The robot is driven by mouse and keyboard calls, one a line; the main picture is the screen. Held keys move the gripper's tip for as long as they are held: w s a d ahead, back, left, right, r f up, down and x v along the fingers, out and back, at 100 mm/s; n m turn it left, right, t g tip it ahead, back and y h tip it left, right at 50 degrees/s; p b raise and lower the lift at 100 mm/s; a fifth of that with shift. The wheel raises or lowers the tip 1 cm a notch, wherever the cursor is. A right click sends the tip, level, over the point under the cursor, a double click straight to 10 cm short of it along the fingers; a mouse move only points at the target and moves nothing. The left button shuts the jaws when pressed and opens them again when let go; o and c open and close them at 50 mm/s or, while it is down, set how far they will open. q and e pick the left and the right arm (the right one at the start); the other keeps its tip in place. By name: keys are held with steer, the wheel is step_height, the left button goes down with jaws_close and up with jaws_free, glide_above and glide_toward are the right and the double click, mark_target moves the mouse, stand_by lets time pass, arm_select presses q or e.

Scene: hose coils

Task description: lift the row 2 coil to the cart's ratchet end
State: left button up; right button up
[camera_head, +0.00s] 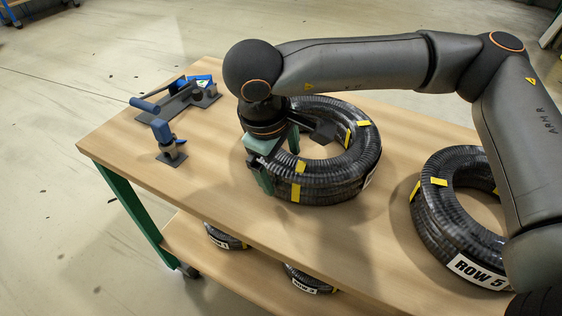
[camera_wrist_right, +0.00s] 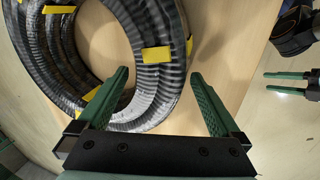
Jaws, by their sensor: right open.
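A black ribbed hose coil with yellow tape bands (camera_head: 330,180) lies flat on the wooden cart top (camera_head: 215,200). Its white label shows only edge-on at its right, so I cannot read it. My right gripper (camera_head: 278,160) is open at the coil's left side, one finger outside the ring and one at the hole. In the right wrist view the coil wall (camera_wrist_right: 150,85) lies between the open fingers (camera_wrist_right: 160,82); contact is unclear. A blue-handled ratchet-like tool (camera_head: 182,97) sits at the cart's far left end. My left gripper (camera_wrist_right: 288,84) appears at the right of the wrist view, fingers apart and empty.
A coil labelled ROW 5 (camera_head: 440,225) lies on the top to the right, partly behind my right arm. A small blue-handled clamp (camera_head: 168,145) stands near the left edge. ROW 1 (camera_head: 222,240) and ROW 3 (camera_head: 308,282) coils lie on the lower shelf (camera_head: 205,265).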

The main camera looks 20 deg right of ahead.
steer(key=shift+p+v, duration=2.2)
steer(key=shift+v, duration=1.25)
steer(key=p+v, duration=0.1)
steer(key=v, duration=1.1)
steer(key=shift+r, duration=0.2)
steer(key=shift+s+a, duration=0.1)
steer(key=shift+a, duration=0.05)
